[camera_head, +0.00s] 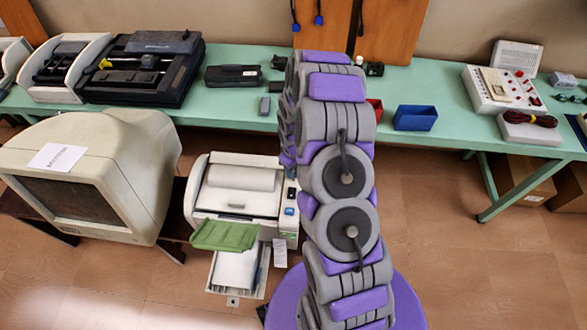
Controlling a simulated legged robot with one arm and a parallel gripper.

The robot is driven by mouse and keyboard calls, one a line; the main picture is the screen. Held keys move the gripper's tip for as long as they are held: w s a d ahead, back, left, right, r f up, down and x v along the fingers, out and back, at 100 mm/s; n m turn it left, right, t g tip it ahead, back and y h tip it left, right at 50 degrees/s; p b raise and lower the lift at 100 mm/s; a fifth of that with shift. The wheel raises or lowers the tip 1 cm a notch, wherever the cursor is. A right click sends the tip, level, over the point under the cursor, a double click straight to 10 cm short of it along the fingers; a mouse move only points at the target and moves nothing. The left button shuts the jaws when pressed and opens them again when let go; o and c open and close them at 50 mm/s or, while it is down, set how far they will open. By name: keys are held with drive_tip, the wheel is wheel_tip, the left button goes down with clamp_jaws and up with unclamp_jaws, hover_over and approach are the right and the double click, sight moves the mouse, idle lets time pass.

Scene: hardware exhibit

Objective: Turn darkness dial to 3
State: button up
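No dial marked for darkness can be made out at this size. A white printer-like machine (208,205) stands low in front of the table, left of my arm, with a roll or curved cover on top. A small blue part (289,211) shows on its right front corner, close to my arm. My purple and grey arm rises through the middle of the picture and hides part of the table and the machine's right side. My gripper cannot be seen; the arm's upper end folds away behind its own links.
A green table (440,95) runs along the wall. It bears black equipment (140,70), a blue tray (415,118) and a white box with red knobs (500,90). A large old monitor (125,165) stands at left.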

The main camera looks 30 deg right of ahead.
drive_tip(key=c, duration=0.5)
drive_tip(key=shift+o, duration=0.2)
drive_tip(key=shift+w+r, duration=0.1)
drive_tip(key=shift+w, duration=0.05)
idle(0.7)
drive_tip(key=o, duration=1.1)
drive_tip(key=shift+c, duration=0.2)
wheel_tip(320, 180, up, 17)
drive_tip(key=p, duration=0.1)
drive_tip(key=shift+p, duration=0.4)
drive_tip(key=shift+r, duration=0.1)
